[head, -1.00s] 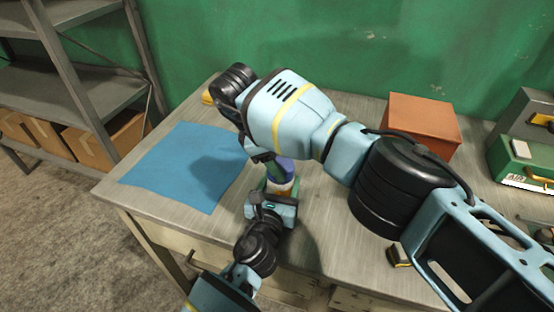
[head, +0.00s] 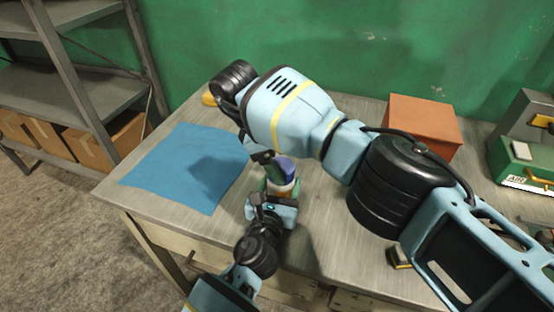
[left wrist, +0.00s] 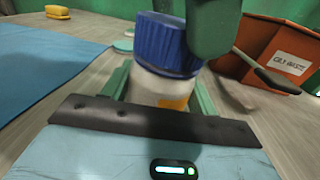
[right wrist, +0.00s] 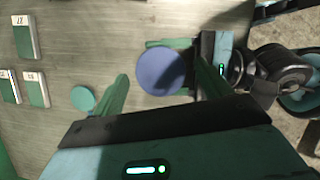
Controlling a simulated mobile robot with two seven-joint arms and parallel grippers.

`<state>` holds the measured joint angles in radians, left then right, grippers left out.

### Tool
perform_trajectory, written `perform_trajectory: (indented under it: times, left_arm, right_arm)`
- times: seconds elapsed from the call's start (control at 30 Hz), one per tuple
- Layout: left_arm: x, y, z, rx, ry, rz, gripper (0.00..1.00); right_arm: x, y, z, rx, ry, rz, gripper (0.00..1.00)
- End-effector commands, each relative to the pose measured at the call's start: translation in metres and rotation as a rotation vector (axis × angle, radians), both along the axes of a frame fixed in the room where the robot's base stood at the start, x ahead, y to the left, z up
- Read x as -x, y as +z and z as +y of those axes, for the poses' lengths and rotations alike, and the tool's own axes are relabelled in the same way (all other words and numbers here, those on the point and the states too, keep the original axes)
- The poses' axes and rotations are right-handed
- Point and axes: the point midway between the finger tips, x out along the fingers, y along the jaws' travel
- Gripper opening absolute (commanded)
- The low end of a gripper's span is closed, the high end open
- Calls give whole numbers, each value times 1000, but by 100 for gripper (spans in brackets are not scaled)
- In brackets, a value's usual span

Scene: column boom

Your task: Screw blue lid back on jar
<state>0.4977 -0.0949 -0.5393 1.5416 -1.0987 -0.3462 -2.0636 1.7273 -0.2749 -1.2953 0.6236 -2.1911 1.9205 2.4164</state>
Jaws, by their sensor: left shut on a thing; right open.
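The jar (head: 284,187) stands on the workbench with the blue lid (head: 285,169) on its mouth. In the left wrist view the ribbed blue lid (left wrist: 168,45) covers the top of the white jar (left wrist: 152,90). I cannot tell how tight it is. My left gripper (head: 281,191) is shut on the jar's body, below the lid.
A blue mat (head: 185,168) lies left on the bench (head: 325,205). A yellow object (head: 208,99) is behind it. An orange box (head: 423,127) and a green case (head: 520,160) stand right. A small teal disc (right wrist: 83,98) and several labelled blocks (right wrist: 26,38) lie nearby.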

Motion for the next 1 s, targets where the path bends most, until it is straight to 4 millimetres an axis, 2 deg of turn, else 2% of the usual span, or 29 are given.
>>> perform_trajectory:
  times: [0.3, 0.57, 0.6, 0.73, 0.87, 1.0]
  left_arm:
    - [0, -1, 0, 1, -1, 2, 0]
    - [0, -1, 0, 0, -1, 2, 0]
    - [0, -1, 0, 0, -1, 2, 0]
    - [0, -1, 0, 0, -1, 2, 0]
    - [0, -1, 0, 0, -1, 2, 0]
    - [0, -1, 0, 0, -1, 2, 0]
  right_arm:
    - [0, 37, 0, -1, 1, -2, 77]
    - [0, 39, 0, 0, 0, 0, 77]
    - [0, 39, 0, 0, 0, 0, 73]
    - [-1, 39, 0, -4, 26, 8, 73]
    - [-2, 40, -1, -17, 128, 45, 73]
    - [-4, 42, -1, -40, 327, 113, 73]
